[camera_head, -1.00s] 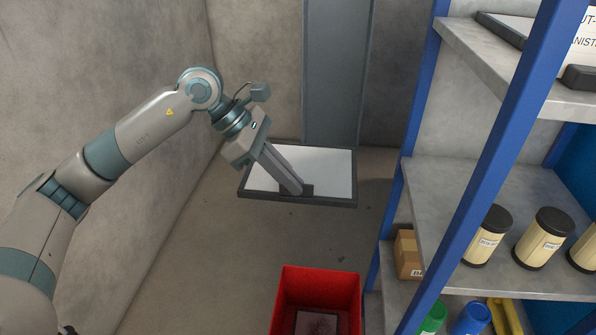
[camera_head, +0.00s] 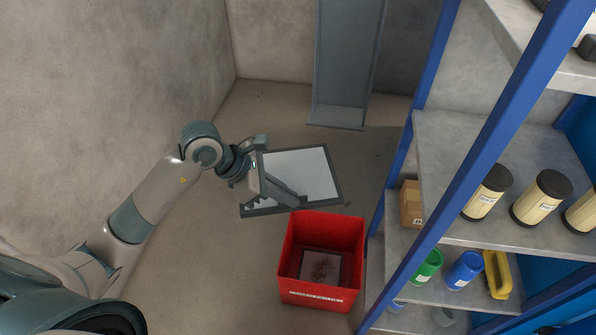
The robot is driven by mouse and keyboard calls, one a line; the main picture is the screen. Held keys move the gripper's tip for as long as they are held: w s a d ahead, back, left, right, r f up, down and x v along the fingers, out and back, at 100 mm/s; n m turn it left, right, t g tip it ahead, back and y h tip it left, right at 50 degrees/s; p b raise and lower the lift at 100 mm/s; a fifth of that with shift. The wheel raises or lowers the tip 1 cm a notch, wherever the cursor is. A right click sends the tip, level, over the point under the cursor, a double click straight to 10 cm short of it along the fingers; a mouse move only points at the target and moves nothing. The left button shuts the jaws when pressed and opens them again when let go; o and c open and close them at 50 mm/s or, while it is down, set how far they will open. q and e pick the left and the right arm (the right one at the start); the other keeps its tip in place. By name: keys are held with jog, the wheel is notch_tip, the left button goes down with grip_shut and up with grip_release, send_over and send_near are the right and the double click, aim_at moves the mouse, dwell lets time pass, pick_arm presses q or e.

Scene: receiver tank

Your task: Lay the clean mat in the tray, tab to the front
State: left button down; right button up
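My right gripper is not in view.
A red bin (camera_head: 292,270) with a dark, stained mat (camera_head: 322,267) inside stands just in front of the held mat. A blue-posted shelf (camera_head: 440,160) with canisters (camera_head: 488,192) fills the right. A grey upright channel (camera_head: 347,60) stands at the back. Floor behind the mat is clear.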

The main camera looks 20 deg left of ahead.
aim_at(275, 207)
pick_arm(q)
jog(key=shift+s+a+f+n+t, duration=0.4)
jog(key=shift+s+a+f+n, duration=0.3)
jog(key=shift+s+a+f, duration=0.4)
jog(key=shift+d, duration=0.1)
jog(key=shift+s, duration=0.1)
